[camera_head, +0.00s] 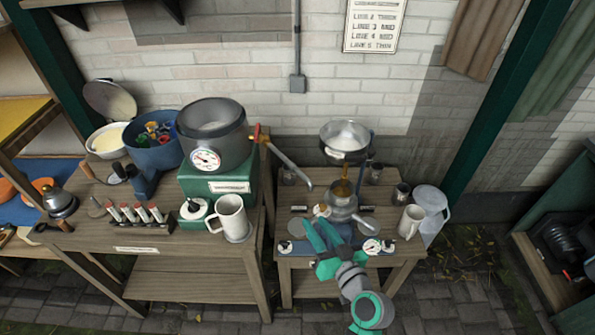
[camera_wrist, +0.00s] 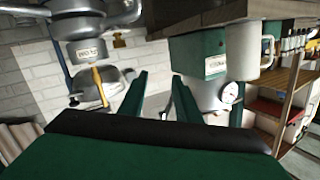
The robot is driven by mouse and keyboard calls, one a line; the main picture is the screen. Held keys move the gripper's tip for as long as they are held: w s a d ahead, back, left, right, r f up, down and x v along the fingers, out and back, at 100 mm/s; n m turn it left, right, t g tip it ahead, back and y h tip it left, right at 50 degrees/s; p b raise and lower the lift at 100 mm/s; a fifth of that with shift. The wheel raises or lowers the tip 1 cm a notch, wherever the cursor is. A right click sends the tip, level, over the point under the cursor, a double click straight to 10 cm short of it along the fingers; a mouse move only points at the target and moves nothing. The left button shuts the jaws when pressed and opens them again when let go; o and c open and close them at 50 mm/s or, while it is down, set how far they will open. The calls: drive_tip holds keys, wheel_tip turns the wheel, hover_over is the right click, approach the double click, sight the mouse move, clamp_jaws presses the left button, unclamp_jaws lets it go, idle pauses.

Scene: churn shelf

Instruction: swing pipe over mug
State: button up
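A grey pipe (camera_head: 289,163) runs from the red-handled valve (camera_head: 257,133) at the right side of the large gauged pot (camera_head: 213,135). It slants down to the right, its bent end above the right table's left back corner. A white mug (camera_head: 231,216) stands upright at the left table's right front, left of the pipe's end; it also shows in the wrist view (camera_wrist: 243,48). A second pale mug (camera_head: 411,220) stands on the right table. My gripper (camera_head: 319,224) has its green fingers spread, empty, over the right table's front left, apart from the pipe. The pipe is unclear in the wrist view.
A pale pitcher (camera_head: 430,203) is at the right. A green box (camera_head: 217,184) bears the pot. A gap separates the two tables.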

sight(297, 169)
drive_tip(key=w+r+n+y, duration=0.1)
drive_tip(key=r, duration=0.2)
drive_tip(key=r+n+y, duration=0.1)
drive_tip(key=r, duration=0.2)
drive_tip(key=w+d+r+n+y, duration=0.1)
drive_tip(key=r+n, duration=0.1)
drive_tip(key=r, duration=0.2)
drive_tip(key=shift+w+g+y, duration=0.3)
drive_tip(key=shift+y, duration=0.1)
drive_tip(key=shift+w+a+r, duration=0.1)
drive_tip(key=shift+w+r, duration=0.05)
drive_tip(key=shift+r, duration=0.05)
drive_tip(key=x, duration=1)
drive_tip(key=shift+w+a, duration=0.15)
clamp_jaws()
